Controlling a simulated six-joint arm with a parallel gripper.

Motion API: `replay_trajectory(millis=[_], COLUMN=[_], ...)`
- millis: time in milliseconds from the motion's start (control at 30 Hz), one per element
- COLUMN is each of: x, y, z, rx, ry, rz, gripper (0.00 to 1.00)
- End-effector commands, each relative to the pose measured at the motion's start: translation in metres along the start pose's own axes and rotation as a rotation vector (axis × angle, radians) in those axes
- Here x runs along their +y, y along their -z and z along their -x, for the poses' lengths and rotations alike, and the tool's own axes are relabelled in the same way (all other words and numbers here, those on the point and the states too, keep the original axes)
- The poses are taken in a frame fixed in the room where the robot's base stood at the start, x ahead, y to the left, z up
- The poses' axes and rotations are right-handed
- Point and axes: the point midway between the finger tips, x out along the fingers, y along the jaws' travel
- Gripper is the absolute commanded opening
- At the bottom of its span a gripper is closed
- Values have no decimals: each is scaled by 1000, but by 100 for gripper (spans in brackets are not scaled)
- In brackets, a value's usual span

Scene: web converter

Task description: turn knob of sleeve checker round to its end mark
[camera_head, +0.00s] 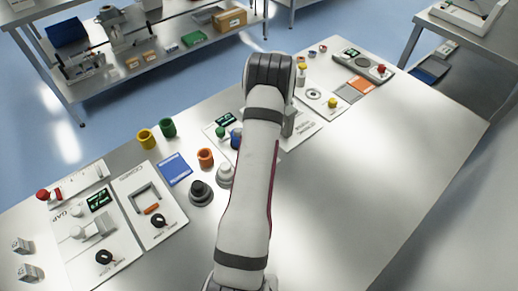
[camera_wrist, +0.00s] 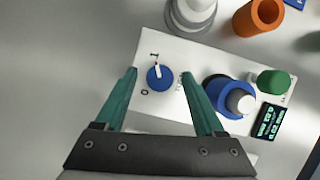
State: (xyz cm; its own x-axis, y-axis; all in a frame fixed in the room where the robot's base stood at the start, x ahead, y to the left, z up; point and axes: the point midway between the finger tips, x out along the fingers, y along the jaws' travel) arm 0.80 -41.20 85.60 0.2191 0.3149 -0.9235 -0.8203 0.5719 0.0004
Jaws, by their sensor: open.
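In the wrist view, the sleeve checker is a white plate (camera_wrist: 190,58) with a round blue knob (camera_wrist: 154,82) near its left end. A white pointer with a red part points up the picture, close to a mark like "I"; a mark like "0" is at lower left. My gripper (camera_wrist: 158,72) is open, its two green fingers on either side of the knob with gaps visible. Whether the fingertips are at knob height I cannot tell. In the head view, my arm hides the knob and gripper; part of the checker (camera_head: 211,129) shows at its left.
On the checker, a blue ring (camera_wrist: 214,87) stands around a grey post, beside a green cylinder (camera_wrist: 273,82) and a lit display (camera_wrist: 269,122). An orange sleeve (camera_wrist: 259,17) and a grey-white round part (camera_wrist: 191,14) stand nearby. The table's right side (camera_head: 350,180) is clear.

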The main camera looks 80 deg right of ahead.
Motion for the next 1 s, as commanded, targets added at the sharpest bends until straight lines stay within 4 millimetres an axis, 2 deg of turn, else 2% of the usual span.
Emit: replay_trajectory(millis=[67,167,400,500,600,733,1000], x=[0,0,0,0,0,0,0], y=[1,1,1,2,1,0,0], z=[5,23,99,126,144,156,158], rx=[2,4,5,5,3,2,0], ry=[1,2,3,2,1,1,0], rz=[1,-1,0,-1,0,0,0], gripper=[71,71,71,71,71,71,71])
